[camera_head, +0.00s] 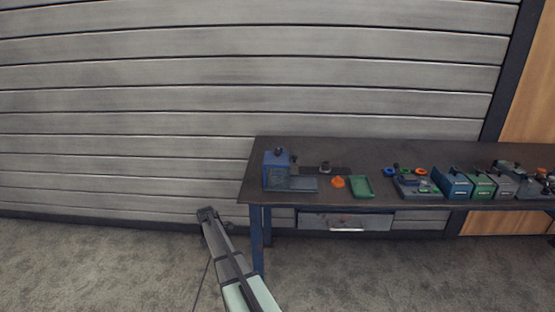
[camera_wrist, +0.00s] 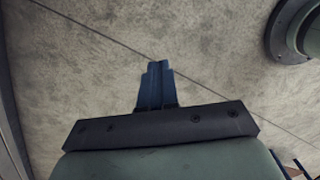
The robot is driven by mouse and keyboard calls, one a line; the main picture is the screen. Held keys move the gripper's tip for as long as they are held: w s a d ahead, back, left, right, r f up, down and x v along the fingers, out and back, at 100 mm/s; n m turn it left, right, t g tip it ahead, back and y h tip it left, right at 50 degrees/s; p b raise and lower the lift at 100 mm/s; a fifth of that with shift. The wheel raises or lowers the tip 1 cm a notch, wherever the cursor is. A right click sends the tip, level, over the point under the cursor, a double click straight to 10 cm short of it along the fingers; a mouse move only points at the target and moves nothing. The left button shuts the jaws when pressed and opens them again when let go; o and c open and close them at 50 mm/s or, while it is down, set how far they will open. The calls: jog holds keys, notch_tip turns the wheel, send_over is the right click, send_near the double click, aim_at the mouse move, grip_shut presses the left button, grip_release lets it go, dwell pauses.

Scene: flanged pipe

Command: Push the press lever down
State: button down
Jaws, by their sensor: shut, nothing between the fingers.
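A blue press (camera_head: 276,170) with a grey base stands at the left end of the dark workbench (camera_head: 390,150). A small dark part, which may be its lever, shows at its top right; it is too small to tell its position. My gripper (camera_head: 207,213) is off the bench, left of its front left corner, and apart from the press. In the wrist view my gripper (camera_wrist: 157,70) has its fingers together, with nothing between them, over the concrete floor.
An orange cone-like piece (camera_head: 338,182) and a green tray (camera_head: 362,187) lie right of the press. Blue, green and grey bins (camera_head: 452,183) stand farther right. A drawer (camera_head: 346,222) hangs under the bench. A bench leg (camera_head: 257,240) stands near my arm. The floor at left is clear.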

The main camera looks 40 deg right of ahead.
jog(key=w+d+r+n+t, duration=0.1)
jog(key=w+d+r+n, duration=0.3)
jog(key=d+r, duration=0.65)
jog(key=w+d+r+n, duration=0.2)
jog(key=w+d+r, duration=0.4)
jog(key=r, duration=0.7)
jog(key=s+d+r+n, duration=0.1)
jog(key=s+d+r, duration=0.3)
jog(key=r, duration=0.5)
jog(key=s+d+r+n, duration=0.1)
jog(key=s+d+r, duration=0.3)
jog(key=s+r, duration=0.3)
jog(key=s+d+r+n+g+y, duration=0.1)
jog(key=s+d+r, duration=0.4)
jog(key=r, duration=0.6)
jog(key=shift+s+r, duration=0.3)
jog(key=shift+s, duration=0.3)
jog(key=shift+f, duration=0.2)
